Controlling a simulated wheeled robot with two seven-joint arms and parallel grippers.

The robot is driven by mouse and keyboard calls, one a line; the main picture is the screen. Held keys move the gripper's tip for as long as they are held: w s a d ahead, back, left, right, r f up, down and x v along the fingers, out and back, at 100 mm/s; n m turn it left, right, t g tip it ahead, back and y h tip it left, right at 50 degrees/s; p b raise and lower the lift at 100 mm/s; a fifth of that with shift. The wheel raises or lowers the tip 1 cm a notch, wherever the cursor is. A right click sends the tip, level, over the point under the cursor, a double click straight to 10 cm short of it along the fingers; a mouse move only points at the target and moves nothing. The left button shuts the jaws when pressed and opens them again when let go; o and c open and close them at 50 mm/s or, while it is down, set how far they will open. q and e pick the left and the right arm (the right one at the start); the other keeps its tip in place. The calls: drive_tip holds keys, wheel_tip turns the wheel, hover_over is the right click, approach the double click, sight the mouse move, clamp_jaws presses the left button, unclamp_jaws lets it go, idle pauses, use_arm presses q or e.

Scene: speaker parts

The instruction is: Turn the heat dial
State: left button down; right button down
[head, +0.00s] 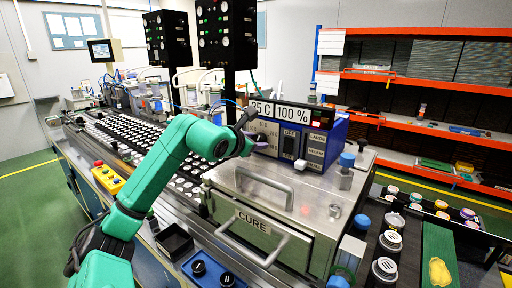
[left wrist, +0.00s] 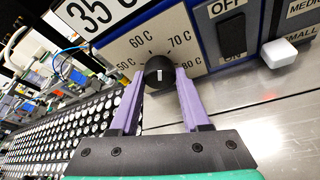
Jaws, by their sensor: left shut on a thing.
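The heat dial (left wrist: 158,67) is a round black knob with a white mark on a beige panel printed with 50 C, 60 C, 70 C and 80 C. In the left wrist view its mark points roughly up, between 60 C and 70 C. My left gripper (left wrist: 161,80) has its purple fingers on either side of the knob, shut on it. In the head view my left gripper (head: 246,144) is at the left of the control box and hides the dial. The display (head: 278,112) above it seems to read 35 C and 100 %. My right gripper is not in view.
An OFF switch (left wrist: 231,35) and a white button (left wrist: 278,53) lie right of the dial. Below the control box is the metal CURE oven (head: 265,215) with bar handles. A tray of many round parts (head: 115,140) lies to the left. Orange shelves (head: 430,105) stand at the right.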

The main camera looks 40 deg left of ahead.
use_arm(q)
drive_tip(key=shift+a+f+n+h+b, duration=0.15)
drive_tip(key=shift+n+h+b, duration=0.65)
drive_tip(key=shift+n+b, duration=0.45)
drive_tip(key=n+h+b, duration=0.2)
drive_tip(key=n, duration=0.1)
drive_tip(key=shift+t+b, duration=0.3)
drive_tip(key=shift+b, duration=0.1)
drive_tip(key=n+h+b, duration=0.2)
drive_tip(key=n, duration=0.1)
drive_tip(key=shift+t+b, duration=0.3)
drive_tip(key=shift+b, duration=0.05)
drive_tip(key=shift+n+t+h+b, duration=0.6)
drive_tip(key=shift+n+h+b, duration=0.55)
drive_tip(key=shift+n, duration=0.6)
drive_tip(key=shift+c, duration=1.9)
unclamp_jaws()
drive_tip(key=shift+s, duration=0.1)
